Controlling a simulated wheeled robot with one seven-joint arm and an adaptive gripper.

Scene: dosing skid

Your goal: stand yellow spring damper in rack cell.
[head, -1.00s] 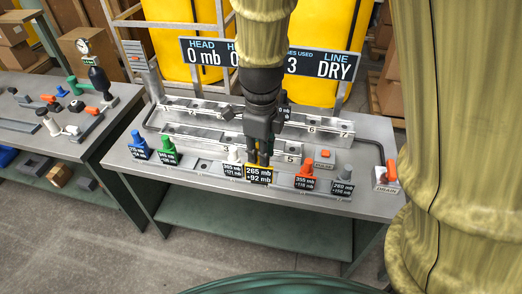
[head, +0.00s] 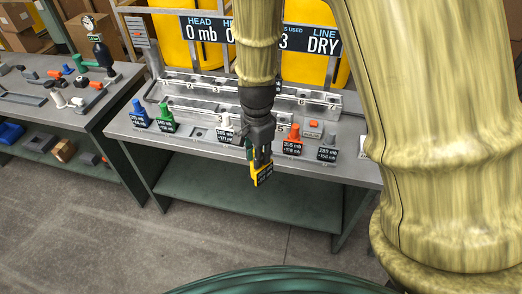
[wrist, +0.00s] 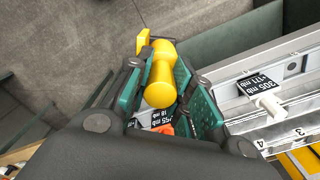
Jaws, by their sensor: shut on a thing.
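The yellow spring damper (head: 262,175) is held in my gripper (head: 260,158), with a dark label plate on its side. It hangs slightly tilted in front of the bench's front edge in the head view. In the wrist view the yellow damper (wrist: 160,78) lies between the teal finger pads, its rounded body showing. The grey metal rack (head: 203,115) with numbered cells runs along the bench behind my gripper. My gripper and wrist hide part of its middle, and I cannot tell which cells are empty.
On the grey bench (head: 190,155) stand a blue piece (head: 138,114), a green piece (head: 165,119), a white piece (head: 225,124), an orange piece (head: 294,135) and a grey piece (head: 328,147). A sign board (head: 325,38) stands behind. Open floor lies before the bench.

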